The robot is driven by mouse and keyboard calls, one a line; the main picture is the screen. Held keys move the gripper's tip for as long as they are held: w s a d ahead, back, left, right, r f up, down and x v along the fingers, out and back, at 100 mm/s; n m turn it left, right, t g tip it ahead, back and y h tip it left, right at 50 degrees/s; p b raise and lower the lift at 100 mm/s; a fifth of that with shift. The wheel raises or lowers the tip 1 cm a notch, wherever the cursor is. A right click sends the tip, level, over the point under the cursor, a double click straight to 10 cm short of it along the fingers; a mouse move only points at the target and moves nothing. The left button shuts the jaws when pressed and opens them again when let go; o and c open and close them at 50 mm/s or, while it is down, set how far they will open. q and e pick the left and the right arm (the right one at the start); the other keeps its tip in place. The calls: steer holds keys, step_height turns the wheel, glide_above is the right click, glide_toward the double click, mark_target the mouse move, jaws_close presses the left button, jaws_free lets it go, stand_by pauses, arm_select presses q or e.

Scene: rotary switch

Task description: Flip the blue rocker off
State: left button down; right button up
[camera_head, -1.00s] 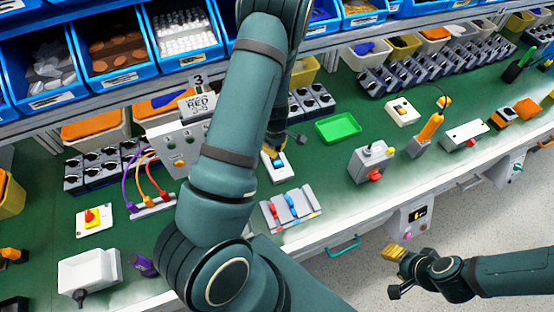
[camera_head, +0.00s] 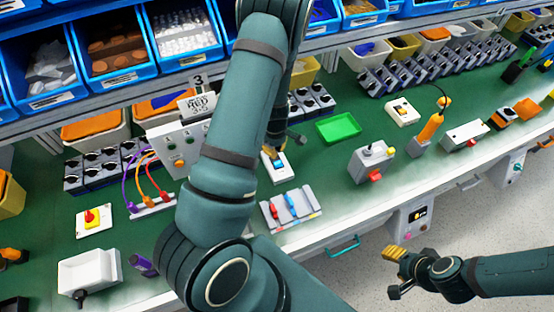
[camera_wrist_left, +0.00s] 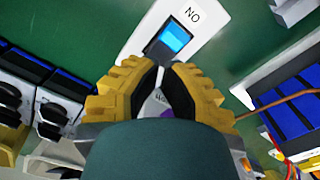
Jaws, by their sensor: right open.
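The blue rocker (camera_head: 279,166) sits on a white switch plate (camera_head: 274,177) on the green bench. In the left wrist view the rocker (camera_wrist_left: 174,38) is lit bright blue, and its plate carries dark lettering that reads "NO" from this side. My left gripper (camera_wrist_left: 160,64) has its yellow fingers leaning together, tips at the near edge of the rocker; whether they touch it I cannot tell. In the head view my left gripper (camera_head: 276,153) is partly hidden by its own arm. My right gripper (camera_head: 395,273) is open and empty, off the bench's front edge.
A grey panel with red and blue levers (camera_head: 290,207) lies just in front of the switch. A green tray (camera_head: 338,128) and a grey box with a red knob (camera_head: 371,163) stand to the right. Blue bins (camera_head: 118,50) line the back shelf.

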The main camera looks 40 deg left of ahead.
arm_select(q)
steer(key=shift+f+b, duration=1.35)
steer(key=shift+f, duration=0.4)
stand_by(0.9)
steer(key=shift+r+p, duration=0.6)
steer(key=shift+r, duration=0.05)
steer(key=shift+r+p, duration=2.5)
steer(key=shift+r, duration=0.4)
steer(key=shift+s+f, duration=0.1)
